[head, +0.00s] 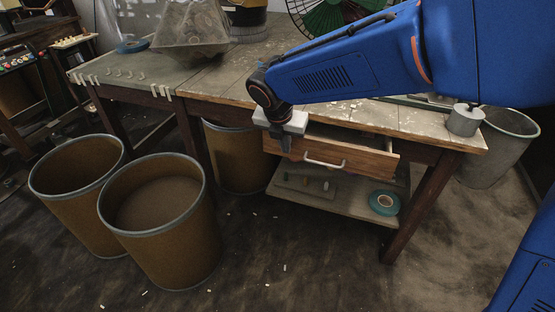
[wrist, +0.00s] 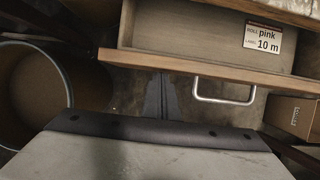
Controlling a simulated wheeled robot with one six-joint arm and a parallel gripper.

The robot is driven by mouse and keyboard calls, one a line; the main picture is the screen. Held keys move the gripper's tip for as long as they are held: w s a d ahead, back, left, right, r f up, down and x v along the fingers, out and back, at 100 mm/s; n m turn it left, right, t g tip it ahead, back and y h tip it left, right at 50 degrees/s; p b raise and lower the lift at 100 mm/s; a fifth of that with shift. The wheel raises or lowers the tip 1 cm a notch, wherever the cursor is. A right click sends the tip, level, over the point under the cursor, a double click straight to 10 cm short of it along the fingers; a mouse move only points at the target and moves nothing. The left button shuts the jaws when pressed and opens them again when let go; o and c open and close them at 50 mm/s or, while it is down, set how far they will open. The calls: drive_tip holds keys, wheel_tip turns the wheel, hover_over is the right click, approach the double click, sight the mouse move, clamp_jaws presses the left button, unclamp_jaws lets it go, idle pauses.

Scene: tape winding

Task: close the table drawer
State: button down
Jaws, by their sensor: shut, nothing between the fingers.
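The wooden table drawer (head: 370,157) is pulled out from under the right half of the worktable (head: 222,88). Its pale bar handle (head: 325,163) is on the front face. In the wrist view the drawer front (wrist: 190,66) runs across the top, its open inside shows beyond, and the handle (wrist: 223,98) is right of my fingers. My gripper (head: 286,148) is shut and empty, pointing down at the left part of the drawer front. In the wrist view its dark fingertips (wrist: 161,78) are together close to the front; I cannot tell whether they touch it.
Brown bins (head: 160,240) stand at left, and another (head: 238,160) is under the table. A lower shelf (head: 330,193) holds a teal tape roll (head: 384,203). A metal weight (head: 465,120) sits on the table's right corner.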

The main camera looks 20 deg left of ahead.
drive_tip(key=w, duration=0.6)
drive_tip(key=shift+w+d, duration=0.1)
drive_tip(key=shift+w, duration=0.15)
